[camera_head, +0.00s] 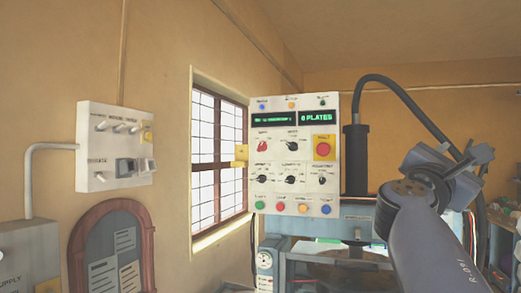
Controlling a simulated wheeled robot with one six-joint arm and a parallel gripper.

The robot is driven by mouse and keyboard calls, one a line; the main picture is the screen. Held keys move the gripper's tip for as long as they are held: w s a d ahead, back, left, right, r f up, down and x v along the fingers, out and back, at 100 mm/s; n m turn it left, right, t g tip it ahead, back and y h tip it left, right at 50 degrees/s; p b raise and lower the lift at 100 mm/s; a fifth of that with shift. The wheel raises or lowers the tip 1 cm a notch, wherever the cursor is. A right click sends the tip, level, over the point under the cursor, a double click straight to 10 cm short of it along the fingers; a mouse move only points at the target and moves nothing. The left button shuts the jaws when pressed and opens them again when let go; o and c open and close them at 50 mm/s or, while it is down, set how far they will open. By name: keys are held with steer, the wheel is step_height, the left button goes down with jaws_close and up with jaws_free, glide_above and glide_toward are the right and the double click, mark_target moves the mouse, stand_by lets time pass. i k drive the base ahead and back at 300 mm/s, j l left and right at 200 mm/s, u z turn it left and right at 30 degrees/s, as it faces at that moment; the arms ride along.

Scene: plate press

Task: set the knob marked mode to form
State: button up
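A pale control panel (297,215) stands upright in the middle of the view. The label above the black knob seems to read mode. The small position words around it are too small to read, so its setting cannot be told. My gripper (474,155) is raised at the right, well apart from the panel. Its fingers are small and seen at an angle, so their opening cannot be told.
A lower row of black knobs (290,180) and coloured buttons (280,206) share the panel. A dark cylinder with a curved hose (356,160) stands just right of it. A switch box (116,147) and window (217,160) are at left. Open air separates panel and gripper.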

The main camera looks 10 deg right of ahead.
mark_target(292, 145)
steer(key=i+u, duration=0.35)
steer(key=i, duration=0.25)
steer(key=i+l+u, duration=0.1)
steer(key=i+u, duration=0.25)
steer(key=i, duration=0.3)
